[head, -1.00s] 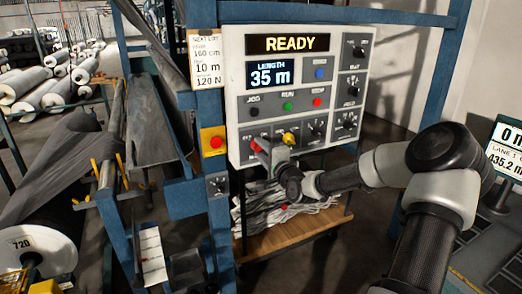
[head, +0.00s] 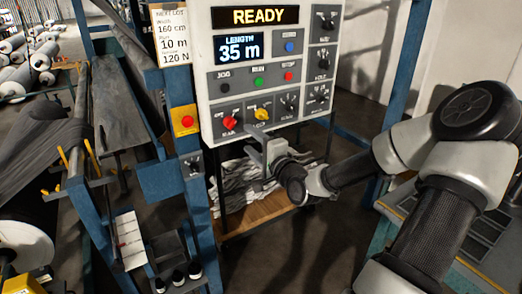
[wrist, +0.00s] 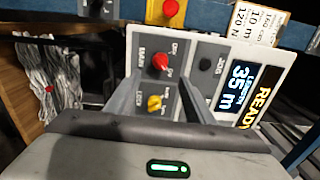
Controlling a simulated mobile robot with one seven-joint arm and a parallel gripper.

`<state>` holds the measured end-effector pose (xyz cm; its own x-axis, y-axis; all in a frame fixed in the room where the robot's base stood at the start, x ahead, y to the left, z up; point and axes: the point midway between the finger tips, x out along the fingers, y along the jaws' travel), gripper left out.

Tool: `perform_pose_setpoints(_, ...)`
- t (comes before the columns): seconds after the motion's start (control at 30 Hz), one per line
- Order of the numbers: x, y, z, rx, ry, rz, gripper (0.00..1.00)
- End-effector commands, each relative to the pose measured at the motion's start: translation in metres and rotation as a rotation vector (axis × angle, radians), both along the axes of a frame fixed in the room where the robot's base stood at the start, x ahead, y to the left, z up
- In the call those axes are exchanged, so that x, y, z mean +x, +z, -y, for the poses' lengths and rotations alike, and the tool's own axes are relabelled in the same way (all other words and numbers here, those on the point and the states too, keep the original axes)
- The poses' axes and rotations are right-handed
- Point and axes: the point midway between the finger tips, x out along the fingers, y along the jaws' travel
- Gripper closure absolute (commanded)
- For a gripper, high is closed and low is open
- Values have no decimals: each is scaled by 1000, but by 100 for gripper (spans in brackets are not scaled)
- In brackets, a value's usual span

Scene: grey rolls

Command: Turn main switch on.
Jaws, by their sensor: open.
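The main switch is a red rotary knob (head: 230,123) at the lower left of the grey control panel (head: 206,107). In the wrist view the red knob (wrist: 160,62) sits by the label MAIN, with small position marks around it. I cannot tell for certain which mark it points to. My gripper (head: 254,147) is just below and right of the knob, in front of the panel's lower edge. In the wrist view my gripper (wrist: 155,88) has its two fingers apart, with nothing held. The red knob shows beyond the fingertips, and the yellow knob (wrist: 155,103) shows between the fingers.
A yellow knob (head: 261,113) is close right of the red one. A red button on a yellow box (head: 185,121) is left of the panel. The display (head: 258,16) reads READY. A blue frame post (head: 190,168) stands below left.

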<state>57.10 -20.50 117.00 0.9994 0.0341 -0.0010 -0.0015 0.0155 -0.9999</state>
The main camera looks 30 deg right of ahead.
Motion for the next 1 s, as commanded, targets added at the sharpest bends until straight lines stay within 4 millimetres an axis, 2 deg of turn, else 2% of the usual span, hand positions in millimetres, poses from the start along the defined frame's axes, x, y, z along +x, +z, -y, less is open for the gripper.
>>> perform_pose_setpoints(0.1,-26,0,2,1,-3,-1,51)
perform_pose_setpoints(0.33,-53,1,2,0,-1,1,51)
perform_pose_setpoints(0.5,-57,0,2,1,0,1,51)
perform_pose_setpoints(1.0,-54,-3,-2,-15,6,-15,51)
